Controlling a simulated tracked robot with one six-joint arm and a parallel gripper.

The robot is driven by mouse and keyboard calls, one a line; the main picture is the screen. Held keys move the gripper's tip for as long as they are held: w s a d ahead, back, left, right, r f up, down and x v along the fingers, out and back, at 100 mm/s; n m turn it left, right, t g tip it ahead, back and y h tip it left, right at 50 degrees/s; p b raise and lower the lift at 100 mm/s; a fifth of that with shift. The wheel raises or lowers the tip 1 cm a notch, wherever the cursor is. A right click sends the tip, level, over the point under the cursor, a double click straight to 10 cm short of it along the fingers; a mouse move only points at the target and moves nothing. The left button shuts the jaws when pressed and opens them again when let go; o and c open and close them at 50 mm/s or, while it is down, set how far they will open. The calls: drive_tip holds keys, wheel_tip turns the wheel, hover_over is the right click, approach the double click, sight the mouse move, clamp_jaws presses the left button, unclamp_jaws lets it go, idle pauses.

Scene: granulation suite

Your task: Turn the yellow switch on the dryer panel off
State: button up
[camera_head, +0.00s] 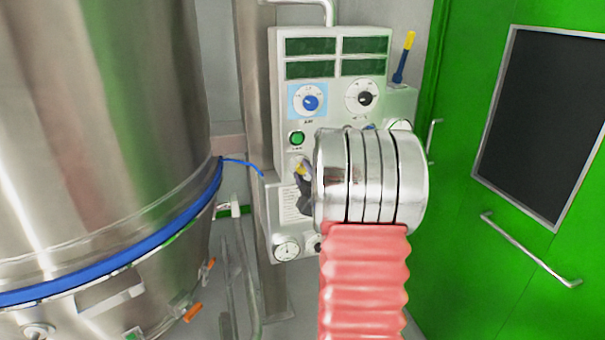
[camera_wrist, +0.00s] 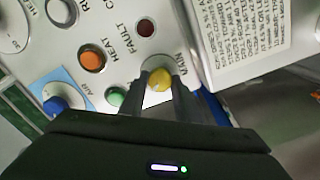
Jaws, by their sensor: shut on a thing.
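The dryer panel (camera_head: 329,107) is a pale grey box on the wall in the head view, with dark green displays at its top. The yellow switch (camera_head: 301,169) shows low on the panel, partly covered by my gripper (camera_head: 303,184). In the wrist view the yellow switch (camera_wrist: 158,80) sits on a round plate beside the lettering "MAIN". My gripper (camera_wrist: 161,92) has its two dark fingers on either side of the yellow switch and is shut on it. My arm hides the lower right of the panel in the head view.
Near the switch are a green button (camera_wrist: 115,96), an orange button (camera_wrist: 92,58), a dark red lamp (camera_wrist: 146,28) and a blue knob (camera_wrist: 55,105). A large steel vessel (camera_head: 100,110) stands left. A green door (camera_head: 465,215) is at right.

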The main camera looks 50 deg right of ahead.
drive_tip(key=shift+w+a, duration=0.15)
drive_tip(key=shift+a, duration=0.1)
drive_tip(key=o, duration=0.7)
drive_tip(key=shift+f, duration=0.1)
drive_tip(key=shift+c, duration=0.2)
drive_tip(key=o, duration=0.4)
drive_tip(key=shift+d, duration=0.15)
drive_tip(key=v, duration=1.4)
